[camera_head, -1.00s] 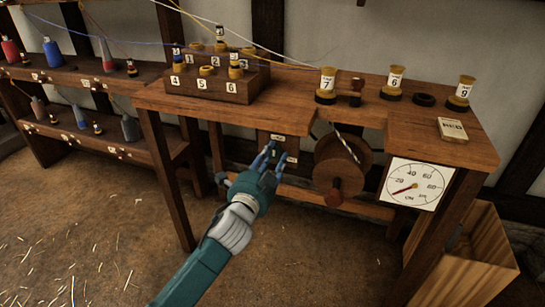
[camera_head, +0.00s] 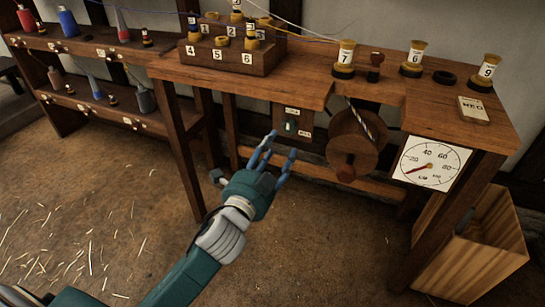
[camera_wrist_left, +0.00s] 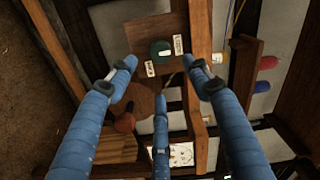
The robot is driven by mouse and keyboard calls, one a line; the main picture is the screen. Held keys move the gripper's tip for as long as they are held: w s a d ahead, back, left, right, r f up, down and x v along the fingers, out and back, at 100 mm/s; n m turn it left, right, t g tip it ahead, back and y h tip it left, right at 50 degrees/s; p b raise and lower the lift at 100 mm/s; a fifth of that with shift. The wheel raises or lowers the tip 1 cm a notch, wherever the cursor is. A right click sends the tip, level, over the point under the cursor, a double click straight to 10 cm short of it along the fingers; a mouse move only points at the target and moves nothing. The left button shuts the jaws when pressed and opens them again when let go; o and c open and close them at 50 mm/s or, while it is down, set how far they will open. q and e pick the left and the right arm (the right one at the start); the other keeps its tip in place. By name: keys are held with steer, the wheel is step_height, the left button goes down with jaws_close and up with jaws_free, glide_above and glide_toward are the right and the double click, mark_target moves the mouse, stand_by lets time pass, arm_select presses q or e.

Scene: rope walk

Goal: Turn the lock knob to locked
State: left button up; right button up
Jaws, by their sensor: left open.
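The lock knob (camera_head: 290,127) is a small dark green round knob with a pale pointer mark, on a brown wooden panel (camera_head: 304,120) under the bench top. In the head view its mark stands about upright, with one small white label above and one to the lower right. The label text is too small to read surely. In the left wrist view the knob (camera_wrist_left: 161,50) sits ahead, between the spread fingers. My left gripper (camera_head: 280,146), with blue fingers, is open and empty, below and left of the knob and apart from it. My right gripper is not in view.
A wooden reel (camera_head: 355,143) with a red-brown handle hangs right of the panel. A dial (camera_head: 431,163) is on the bench front. The bench (camera_head: 310,85) carries spools and a numbered rack (camera_head: 215,57). A wooden bin (camera_head: 480,245) stands at right. The floor in front is open.

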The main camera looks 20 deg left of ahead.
arm_select(q)
steer(key=shift+s, duration=1.45)
